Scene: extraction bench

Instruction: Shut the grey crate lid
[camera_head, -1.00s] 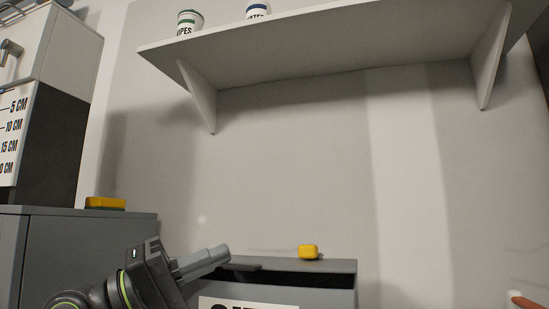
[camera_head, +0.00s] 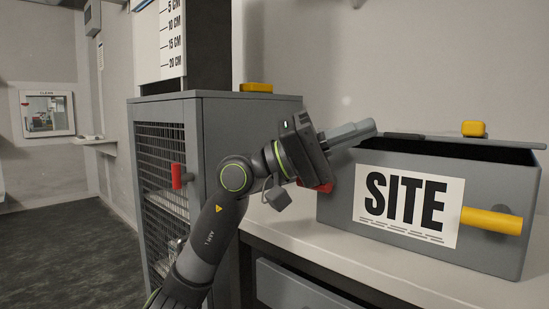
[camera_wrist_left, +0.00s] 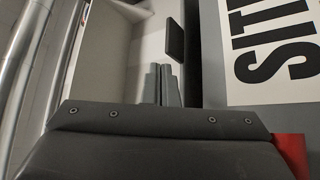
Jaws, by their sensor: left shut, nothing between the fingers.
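The grey crate (camera_head: 345,190) stands on the bench at the right of the head view, with a white SITE label on its front. Its top shows a dark open gap. The grey lid (camera_head: 515,142) shows as a thin edge along the back of the gap, with a yellow block (camera_head: 473,128) at it; its full tilt cannot be told. My left gripper (camera_head: 368,129) is shut and empty, above the crate's left top corner, pointing right. In the left wrist view its fingers (camera_wrist_left: 163,82) are together, near a dark flat tab (camera_wrist_left: 175,40). My right gripper is not in view.
A yellow handle (camera_head: 490,221) sticks out from the crate's front. A grey cage cabinet (camera_head: 215,115) with a red handle (camera_head: 177,176) stands left, a yellow block (camera_head: 256,87) on top. The pale bench top (camera_head: 300,238) is clear in front of the crate.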

